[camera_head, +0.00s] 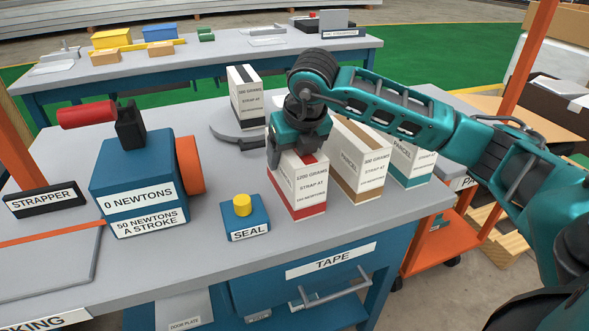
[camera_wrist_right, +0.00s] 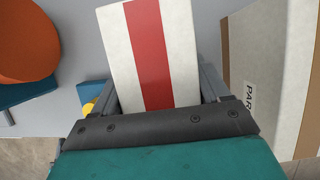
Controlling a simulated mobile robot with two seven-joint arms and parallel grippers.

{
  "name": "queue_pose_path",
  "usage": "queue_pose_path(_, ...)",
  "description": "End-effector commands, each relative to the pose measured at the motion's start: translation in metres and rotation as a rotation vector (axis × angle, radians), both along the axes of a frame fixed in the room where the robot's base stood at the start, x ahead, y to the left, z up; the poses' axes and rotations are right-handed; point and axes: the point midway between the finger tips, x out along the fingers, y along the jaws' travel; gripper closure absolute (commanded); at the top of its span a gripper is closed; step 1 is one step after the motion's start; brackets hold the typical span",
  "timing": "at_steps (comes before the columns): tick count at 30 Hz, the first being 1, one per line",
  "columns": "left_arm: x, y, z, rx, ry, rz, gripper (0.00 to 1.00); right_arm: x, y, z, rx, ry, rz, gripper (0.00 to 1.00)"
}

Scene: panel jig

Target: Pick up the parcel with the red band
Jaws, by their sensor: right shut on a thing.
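The parcel with the red band (camera_head: 298,188) is a white box labelled 1200 grams, with a red stripe along its base and top. It is upright at the bench's front part; I cannot tell whether its base touches the bench. My right gripper (camera_head: 298,150) comes down over it from above and is shut on it. In the right wrist view the parcel's white top with the red stripe (camera_wrist_right: 150,50) sits between the fingers (camera_wrist_right: 165,90). The gripper hides part of its top in the head view. My left gripper is not in view.
A brown-banded parcel (camera_head: 361,175) stands close to the right, and a teal-banded parcel (camera_head: 410,163) beyond it. A black-banded parcel (camera_head: 245,95) stands behind. The blue seal block (camera_head: 246,222) with its yellow button and the strapper (camera_head: 140,180) are to the left.

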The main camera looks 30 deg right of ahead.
Motion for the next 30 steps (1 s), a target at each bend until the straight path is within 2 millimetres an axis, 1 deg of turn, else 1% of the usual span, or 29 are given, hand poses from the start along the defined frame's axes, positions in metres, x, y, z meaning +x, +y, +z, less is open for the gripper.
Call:
queue_pose_path(1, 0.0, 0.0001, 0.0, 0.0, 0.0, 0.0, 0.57, 0.0, 0.0001, -0.0001, 0.0, 0.0, 0.0, 0.54)
queue_pose_path(2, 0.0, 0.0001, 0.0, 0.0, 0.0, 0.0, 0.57, 0.0, 0.0001, -0.0001, 0.0, 0.0, 0.0, 0.56)
queue_pose_path(15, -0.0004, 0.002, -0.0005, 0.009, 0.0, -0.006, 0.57, -0.0001, 0.0, -0.0003, 0.0, 0.0, 0.0, 0.99)
queue_pose_path(16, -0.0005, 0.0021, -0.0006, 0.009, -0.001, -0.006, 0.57, -0.0001, 0.0, -0.0003, 0.0, 0.0, 0.0, 1.0)
queue_pose_path(19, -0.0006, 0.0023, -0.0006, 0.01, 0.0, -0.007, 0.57, -0.0001, 0.0001, -0.0003, 0.0, 0.001, 0.0, 1.0)
queue_pose_path(20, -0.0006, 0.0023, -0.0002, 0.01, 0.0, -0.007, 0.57, 0.0013, 0.0, 0.0034, 0.001, -0.008, -0.001, 1.0)
queue_pose_path(26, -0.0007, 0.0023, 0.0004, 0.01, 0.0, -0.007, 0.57, 0.0012, -0.0001, 0.0036, 0.001, -0.008, -0.001, 1.0)
queue_pose_path(30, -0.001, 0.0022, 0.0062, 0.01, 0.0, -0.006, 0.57, 0.0012, -0.0002, 0.0086, 0.001, -0.007, -0.001, 1.0)
